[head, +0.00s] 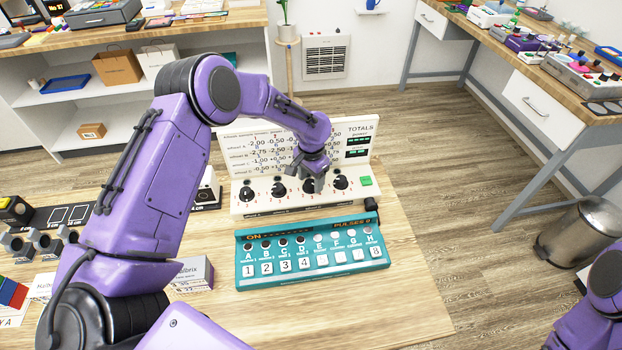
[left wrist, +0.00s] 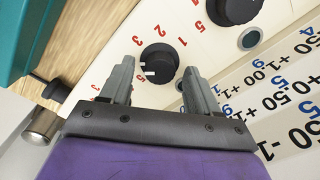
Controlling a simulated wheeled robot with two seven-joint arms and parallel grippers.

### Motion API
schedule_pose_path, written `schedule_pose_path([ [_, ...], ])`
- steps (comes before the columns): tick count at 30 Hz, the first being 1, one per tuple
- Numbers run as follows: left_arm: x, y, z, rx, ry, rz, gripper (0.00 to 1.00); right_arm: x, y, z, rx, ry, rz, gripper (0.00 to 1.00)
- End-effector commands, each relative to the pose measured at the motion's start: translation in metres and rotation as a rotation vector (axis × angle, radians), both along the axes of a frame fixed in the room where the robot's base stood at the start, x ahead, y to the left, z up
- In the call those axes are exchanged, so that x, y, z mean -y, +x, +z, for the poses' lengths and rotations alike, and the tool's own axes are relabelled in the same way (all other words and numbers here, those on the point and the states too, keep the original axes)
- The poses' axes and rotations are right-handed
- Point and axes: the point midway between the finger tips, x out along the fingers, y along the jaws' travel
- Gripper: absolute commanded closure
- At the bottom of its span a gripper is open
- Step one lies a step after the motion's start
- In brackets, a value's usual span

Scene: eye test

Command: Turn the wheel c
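A white panel (head: 300,203) on the table bears a row of several black wheels. My left gripper (head: 309,181) is over the third wheel from the left (head: 308,188). In the left wrist view that wheel (left wrist: 160,62) is a round black knob with a white mark, with red numbers around it. My left gripper (left wrist: 157,72) is open, one finger on each side of it, with visible gaps. I cannot tell how deep the fingertips reach. A neighbouring wheel (left wrist: 234,8) shows at the top. The wheels' letter labels are too small to read. My right gripper is out of view.
A teal button box (head: 312,252) stands just in front of the panel. A white board with numbers (head: 345,135) rises behind the wheels. Bare table lies front right; a metal bin (head: 585,235) stands beyond.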

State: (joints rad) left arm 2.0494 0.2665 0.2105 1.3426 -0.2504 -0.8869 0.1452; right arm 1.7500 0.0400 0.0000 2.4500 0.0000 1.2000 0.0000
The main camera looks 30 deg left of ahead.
Motion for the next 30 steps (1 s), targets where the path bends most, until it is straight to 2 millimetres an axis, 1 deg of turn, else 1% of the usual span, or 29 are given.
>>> schedule_pose_path([
  [5, 0.000, -0.001, 0.000, -0.001, -0.001, 0.001, 0.39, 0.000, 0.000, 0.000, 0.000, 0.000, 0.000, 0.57],
  [8, 0.000, 0.000, 0.009, 0.001, 0.000, 0.001, 0.39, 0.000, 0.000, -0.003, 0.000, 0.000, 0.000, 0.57],
  [11, 0.000, 0.000, 0.030, 0.003, 0.000, 0.000, 0.39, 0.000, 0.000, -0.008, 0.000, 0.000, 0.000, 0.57],
  [16, 0.001, 0.001, 0.071, 0.003, 0.000, 0.001, 0.39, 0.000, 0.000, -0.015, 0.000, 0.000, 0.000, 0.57],
  [18, 0.002, 0.001, 0.085, 0.002, 0.000, 0.001, 0.39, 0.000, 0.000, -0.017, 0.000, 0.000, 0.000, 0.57],
  [21, 0.002, 0.000, 0.098, 0.000, 0.000, 0.001, 0.39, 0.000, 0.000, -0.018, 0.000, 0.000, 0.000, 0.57],
  [24, 0.002, 0.000, 0.104, 0.000, 0.000, 0.001, 0.39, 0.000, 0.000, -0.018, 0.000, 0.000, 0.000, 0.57],
  [30, 0.002, 0.000, 0.105, -0.001, 0.000, 0.000, 0.39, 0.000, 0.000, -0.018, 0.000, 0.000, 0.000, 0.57],
])
